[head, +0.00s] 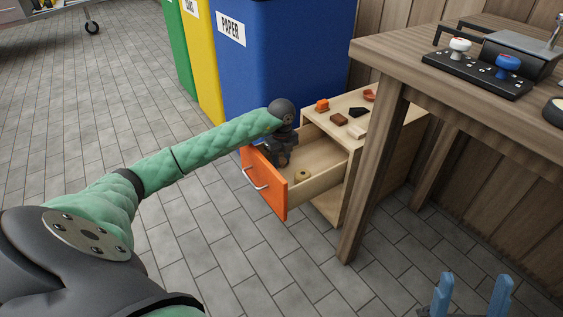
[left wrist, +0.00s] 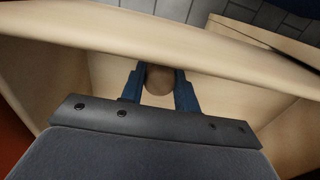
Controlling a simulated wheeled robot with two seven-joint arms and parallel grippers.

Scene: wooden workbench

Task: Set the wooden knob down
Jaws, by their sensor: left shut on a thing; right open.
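The wooden knob (left wrist: 159,82) is a brown rounded piece between the two blue fingers of my left gripper (left wrist: 160,90) in the left wrist view. My left gripper is shut on it. In the head view my left gripper (head: 279,160) reaches down inside the open drawer (head: 268,180), which has an orange front and pale wood sides. The knob is hidden there behind the gripper, and I cannot tell whether it touches the drawer floor. My right gripper (head: 470,297) is open and empty at the bottom right, away from the drawer.
Several small pieces, including a brown block (head: 338,119), lie on the cabinet top. The workbench (head: 400,75) stands at right; a blue paper bin (head: 290,60) stands behind.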

